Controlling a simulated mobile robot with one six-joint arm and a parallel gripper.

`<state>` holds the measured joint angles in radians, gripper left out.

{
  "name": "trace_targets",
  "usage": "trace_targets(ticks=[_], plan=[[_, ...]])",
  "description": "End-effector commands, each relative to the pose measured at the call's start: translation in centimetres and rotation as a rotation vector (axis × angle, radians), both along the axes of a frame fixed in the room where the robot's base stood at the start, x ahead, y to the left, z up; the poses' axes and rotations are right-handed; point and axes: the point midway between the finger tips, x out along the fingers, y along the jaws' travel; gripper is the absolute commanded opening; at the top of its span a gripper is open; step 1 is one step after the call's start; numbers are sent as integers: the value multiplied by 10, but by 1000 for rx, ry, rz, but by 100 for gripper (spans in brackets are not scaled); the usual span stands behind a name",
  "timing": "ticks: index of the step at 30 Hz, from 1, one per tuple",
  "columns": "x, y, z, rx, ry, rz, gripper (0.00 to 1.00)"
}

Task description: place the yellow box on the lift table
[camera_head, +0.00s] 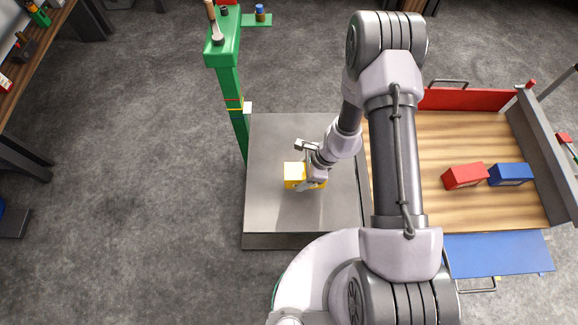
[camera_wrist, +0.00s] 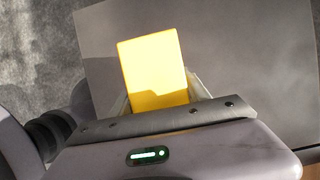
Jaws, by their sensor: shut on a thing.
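The yellow box (camera_head: 292,174) is over the middle of the lift table (camera_head: 275,215), a flat grey metal platform. My gripper (camera_head: 309,178) is shut on the yellow box, partly covering its right side in the head view. In the wrist view the yellow box (camera_wrist: 153,72) stands out from between the jaws, with the grey lift table top (camera_wrist: 240,60) behind it. Whether the box touches the table top or hangs just above it I cannot tell. The fingertips are mostly hidden.
A green post (camera_head: 229,90) stands at the table's back left corner. To the right, a wooden-topped bench (camera_head: 430,140) carries a red box (camera_head: 465,176) and a blue box (camera_head: 510,174), with a red panel (camera_head: 470,99) along its back. Grey floor on the left is clear.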

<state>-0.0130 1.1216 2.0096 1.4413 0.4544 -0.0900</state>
Motion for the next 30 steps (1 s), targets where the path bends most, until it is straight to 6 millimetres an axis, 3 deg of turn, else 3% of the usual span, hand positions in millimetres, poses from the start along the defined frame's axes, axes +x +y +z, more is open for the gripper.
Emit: trace_targets(ticks=[3,7,15,25,26,29,30], plan=[[26,23,-2,0,-5,6,0],[41,36,-5,0,-1,3,0],[43,38,-44,0,1,0,0],[44,38,-45,0,0,-1,0],[43,38,-45,0,1,-1,56],[43,38,-44,0,1,-1,76],[43,38,-44,0,1,-1,76]])
